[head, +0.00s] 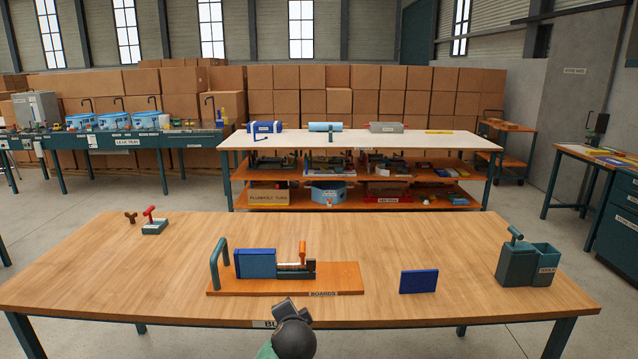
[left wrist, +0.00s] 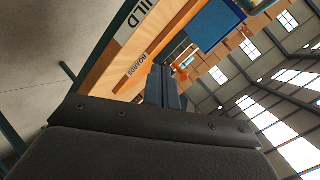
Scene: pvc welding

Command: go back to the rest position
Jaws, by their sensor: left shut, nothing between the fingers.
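My left gripper (head: 283,304) shows at the bottom middle of the head view, at the front edge of the wooden table (head: 110,270). Its dark fingers (left wrist: 165,85) are together and empty in the left wrist view. It is in front of the orange base board (head: 340,280) labelled BOARDS, apart from the things on it. The board carries a green arched handle (head: 217,262), a blue block (head: 255,264) and a dark clamp with an orange handle (head: 302,252). A blue panel (head: 418,281) stands to the right of the board. My right gripper is not in view.
Teal bins (head: 517,266) stand at the table's right end. A small teal block with a red handle (head: 153,226) and a brown knob (head: 130,217) sit at the back left. The table's left part is mostly clear. A white-topped bench (head: 360,141) stands behind, across a gap.

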